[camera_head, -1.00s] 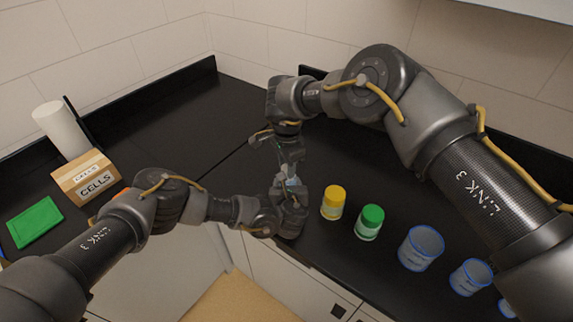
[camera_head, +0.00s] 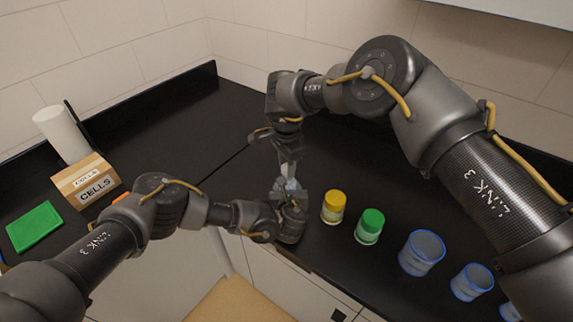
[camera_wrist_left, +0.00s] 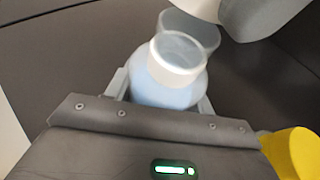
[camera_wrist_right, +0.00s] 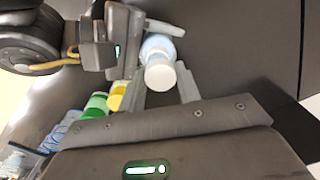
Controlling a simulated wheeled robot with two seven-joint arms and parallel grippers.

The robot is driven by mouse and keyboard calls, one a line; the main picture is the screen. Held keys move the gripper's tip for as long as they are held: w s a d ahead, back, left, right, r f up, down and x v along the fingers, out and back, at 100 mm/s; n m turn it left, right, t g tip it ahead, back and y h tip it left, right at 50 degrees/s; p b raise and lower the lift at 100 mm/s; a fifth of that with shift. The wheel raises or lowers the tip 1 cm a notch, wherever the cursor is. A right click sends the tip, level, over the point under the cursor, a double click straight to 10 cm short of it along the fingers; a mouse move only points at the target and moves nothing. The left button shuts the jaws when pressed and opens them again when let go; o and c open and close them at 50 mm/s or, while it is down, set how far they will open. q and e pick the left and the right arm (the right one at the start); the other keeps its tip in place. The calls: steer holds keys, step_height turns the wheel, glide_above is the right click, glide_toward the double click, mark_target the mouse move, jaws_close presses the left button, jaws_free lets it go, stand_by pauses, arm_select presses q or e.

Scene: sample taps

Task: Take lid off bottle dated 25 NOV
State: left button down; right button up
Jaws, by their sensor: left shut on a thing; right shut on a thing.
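A pale blue, see-through bottle (camera_head: 290,185) is held between my two grippers above the counter's front edge. My left gripper (camera_wrist_left: 165,95) is shut around the bottle's body (camera_wrist_left: 168,85). In the right wrist view, a white round lid (camera_wrist_right: 160,77) sits between the fingers of my right gripper (camera_wrist_right: 162,90), which is shut on it from above. The bottle shows just beyond the lid in that view. I cannot tell whether the lid is apart from the neck. No date is readable on the bottle.
A yellow-lidded jar (camera_head: 334,206) and a green-lidded jar (camera_head: 369,226) stand close to the right of my grippers. Several blue-rimmed containers (camera_head: 421,253) continue rightward. A box marked CELLS (camera_head: 88,184), a white roll (camera_head: 61,134) and a green item (camera_head: 34,227) are at left. The back counter is clear.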

step_height(320, 180, up, 3)
steer(key=shift+r, duration=0.5)
arm_select(q)
steer(key=shift+c, duration=2.3)
jaws_free()
